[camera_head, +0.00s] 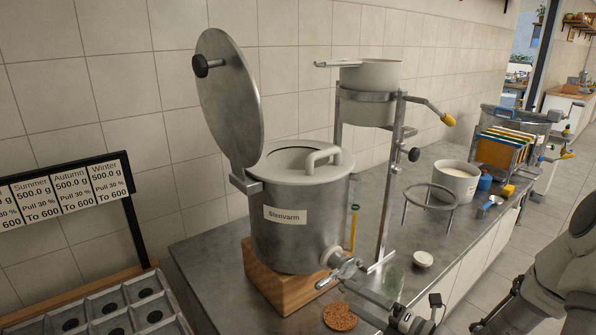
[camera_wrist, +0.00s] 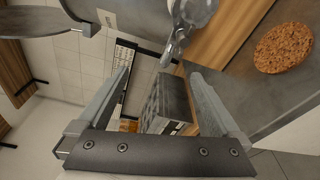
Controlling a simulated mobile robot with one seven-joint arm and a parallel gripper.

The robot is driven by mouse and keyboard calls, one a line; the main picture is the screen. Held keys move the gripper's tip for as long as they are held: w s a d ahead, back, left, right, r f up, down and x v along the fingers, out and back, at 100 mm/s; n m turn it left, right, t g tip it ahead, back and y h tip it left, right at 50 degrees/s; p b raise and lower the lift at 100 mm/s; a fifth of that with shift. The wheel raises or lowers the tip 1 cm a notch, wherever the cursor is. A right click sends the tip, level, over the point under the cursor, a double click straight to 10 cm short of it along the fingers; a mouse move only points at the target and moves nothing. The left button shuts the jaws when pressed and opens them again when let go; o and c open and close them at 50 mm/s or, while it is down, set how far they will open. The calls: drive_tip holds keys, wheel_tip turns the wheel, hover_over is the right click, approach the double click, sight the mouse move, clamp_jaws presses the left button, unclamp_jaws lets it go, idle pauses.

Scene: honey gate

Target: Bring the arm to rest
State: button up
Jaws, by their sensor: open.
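My gripper (camera_wrist: 160,78) is open, with nothing between its two fingers in the wrist view. It also shows in the head view (camera_head: 362,298), low in front of the steel tank (camera_head: 290,240) and close to the tank's metal gate (camera_head: 342,270). The gate shows at the top of the wrist view (camera_wrist: 178,40), beyond the fingers; I cannot tell whether a finger touches it. The tank stands on a wooden block (camera_head: 262,280) with its hinged lid (camera_head: 228,105) raised. Part of my arm shows at the lower right.
A round cork mat (camera_head: 340,317) lies below the gate. A metal stand (camera_head: 385,215) carries a pot (camera_head: 370,76). A ring tripod (camera_head: 430,194), white bucket (camera_head: 456,183) and small white disc (camera_head: 423,258) are on the counter. A compartment tray (camera_head: 108,308) is at lower left.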

drive_tip(key=s+a+r+n+g+h+p, duration=0.25)
drive_tip(key=s+a+r+n+g, duration=0.35)
drive_tip(key=n, duration=0.6)
drive_tip(key=s+a+r+n+g+h+p, duration=0.1)
drive_tip(key=s+a+r+n+g+p, duration=0.45)
drive_tip(key=n, duration=0.65)
drive_tip(key=s+d+r+n+t+h, duration=0.2)
drive_tip(key=s+d+r+n+h, duration=0.2)
drive_tip(key=n, duration=0.5)
drive_tip(key=s+d+r+n+t+h, duration=0.2)
drive_tip(key=s+d+r+n+h, duration=0.2)
drive_tip(key=r+n, duration=0.5)
drive_tip(key=d+h, duration=0.1)
drive_tip(key=d, duration=0.1)
drive_tip(key=shift+s+d+r+t+b, duration=0.3)
drive_tip(key=shift+d+t+b, duration=0.05)
drive_tip(key=shift+b, duration=0.05)
